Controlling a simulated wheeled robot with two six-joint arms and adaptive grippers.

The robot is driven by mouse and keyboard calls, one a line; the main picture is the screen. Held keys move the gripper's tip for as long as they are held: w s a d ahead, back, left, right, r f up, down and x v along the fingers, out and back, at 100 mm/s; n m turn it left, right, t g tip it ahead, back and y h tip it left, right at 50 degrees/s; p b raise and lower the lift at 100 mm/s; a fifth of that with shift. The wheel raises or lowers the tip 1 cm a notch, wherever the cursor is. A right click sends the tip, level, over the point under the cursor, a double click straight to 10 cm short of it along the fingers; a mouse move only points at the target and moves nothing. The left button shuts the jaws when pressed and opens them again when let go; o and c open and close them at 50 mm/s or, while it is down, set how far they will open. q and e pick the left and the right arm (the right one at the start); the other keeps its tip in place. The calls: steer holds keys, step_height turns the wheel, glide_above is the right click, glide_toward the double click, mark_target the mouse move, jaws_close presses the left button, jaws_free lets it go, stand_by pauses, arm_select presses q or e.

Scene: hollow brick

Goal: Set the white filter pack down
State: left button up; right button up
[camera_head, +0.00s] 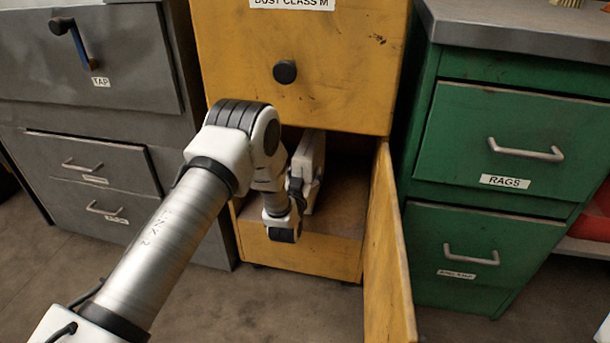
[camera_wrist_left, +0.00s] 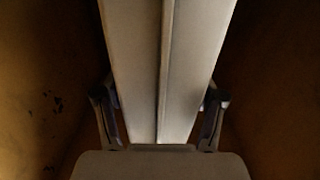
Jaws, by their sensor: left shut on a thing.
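The white filter pack (camera_head: 311,160) is a pale slab standing upright inside the open lower compartment of the yellow cabinet (camera_head: 350,95). My left gripper (camera_head: 300,188) reaches into the compartment and is shut on the pack. In the left wrist view the pack (camera_wrist_left: 190,65) runs up the middle with a lengthwise seam, with a finger of the left gripper (camera_wrist_left: 158,118) on each side. My wrist hides part of the pack in the head view. I cannot tell whether its lower edge touches the compartment floor (camera_head: 342,215). My right gripper is not in view.
The yellow door (camera_head: 388,250) stands open on the compartment's right side. A green drawer cabinet (camera_head: 500,150) is to the right and grey drawers (camera_head: 90,130) are to the left. Bare floor (camera_head: 270,300) is in front.

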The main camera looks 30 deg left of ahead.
arm_select(q)
steer(key=shift+f, duration=0.15)
steer(key=o, duration=1.3)
